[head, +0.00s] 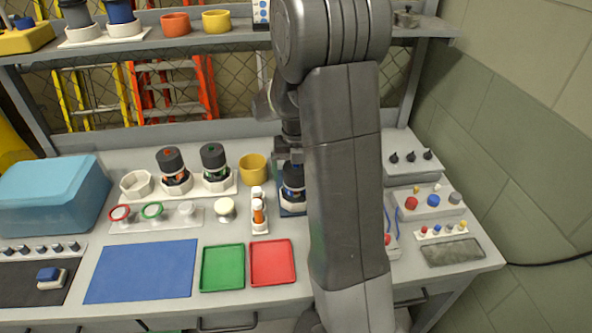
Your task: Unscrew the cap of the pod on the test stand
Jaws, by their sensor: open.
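The pod (293,193) is dark with blue parts and stands upright on the blue test stand (288,211), right of the yellow cup. My arm covers its right side. Its cap is hard to make out, since my gripper (289,158) is right above or around the pod's top. My gripper points down and is open. I cannot tell whether its fingers touch the cap.
Two dark-capped pods, one red-marked (174,168) and one green-marked (214,163), stand in white holders beside an empty white holder (136,186). A yellow cup (253,169) is close left of the stand. Green (222,268) and red (272,263) trays lie in front.

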